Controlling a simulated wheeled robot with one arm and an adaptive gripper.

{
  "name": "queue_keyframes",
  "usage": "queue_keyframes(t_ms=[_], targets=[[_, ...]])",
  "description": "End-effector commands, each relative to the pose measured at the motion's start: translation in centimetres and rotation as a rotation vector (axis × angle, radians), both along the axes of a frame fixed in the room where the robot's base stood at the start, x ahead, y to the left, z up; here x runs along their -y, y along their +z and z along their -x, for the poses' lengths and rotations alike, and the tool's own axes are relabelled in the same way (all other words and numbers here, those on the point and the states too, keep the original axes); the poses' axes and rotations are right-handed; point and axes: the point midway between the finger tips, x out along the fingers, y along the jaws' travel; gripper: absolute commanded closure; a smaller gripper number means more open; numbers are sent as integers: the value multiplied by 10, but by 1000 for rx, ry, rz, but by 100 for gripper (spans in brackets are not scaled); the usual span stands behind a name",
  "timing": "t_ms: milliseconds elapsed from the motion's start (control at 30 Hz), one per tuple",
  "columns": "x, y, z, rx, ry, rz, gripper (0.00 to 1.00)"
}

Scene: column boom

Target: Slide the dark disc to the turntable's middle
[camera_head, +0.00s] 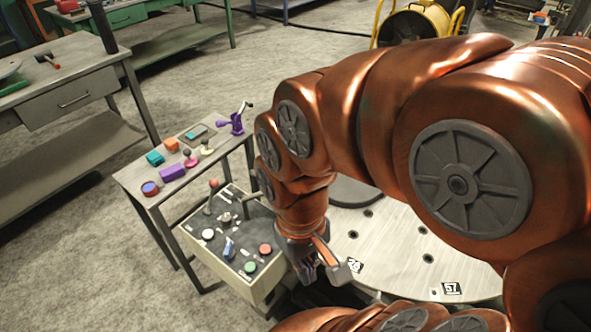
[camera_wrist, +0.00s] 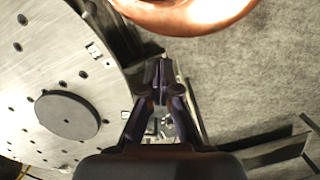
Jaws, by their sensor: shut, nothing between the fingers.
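The dark disc (camera_wrist: 67,115) lies flat on the pale round turntable (camera_wrist: 55,50), in the left of the wrist view. In the head view, part of the disc (camera_head: 352,192) shows behind my arm, on the turntable (camera_head: 400,258). My arm hides much of the plate there, and its middle cannot be made out. My gripper (camera_wrist: 161,68) is shut and empty. In the wrist view its fingers are right of the disc, apart from it, near the plate's edge. In the head view my gripper hangs at the turntable's left side.
A control box (camera_head: 235,245) with buttons and levers stands left of the turntable. Beside it a small grey table (camera_head: 140,180) holds several coloured items. A workbench (camera_head: 60,70) is at the far left. Number labels (camera_head: 452,288) and dark holes mark the plate.

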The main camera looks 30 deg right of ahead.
Motion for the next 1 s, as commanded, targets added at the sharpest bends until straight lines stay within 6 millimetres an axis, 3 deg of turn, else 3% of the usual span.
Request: queue_keyframes(t_ms=[167, 467, 1000], targets=[[5, -4, -24, 9, -99, 12, 100], [23, -14, -90, 32, -390, 43, 100], [82, -51, -206, 73, -934, 91, 100]])
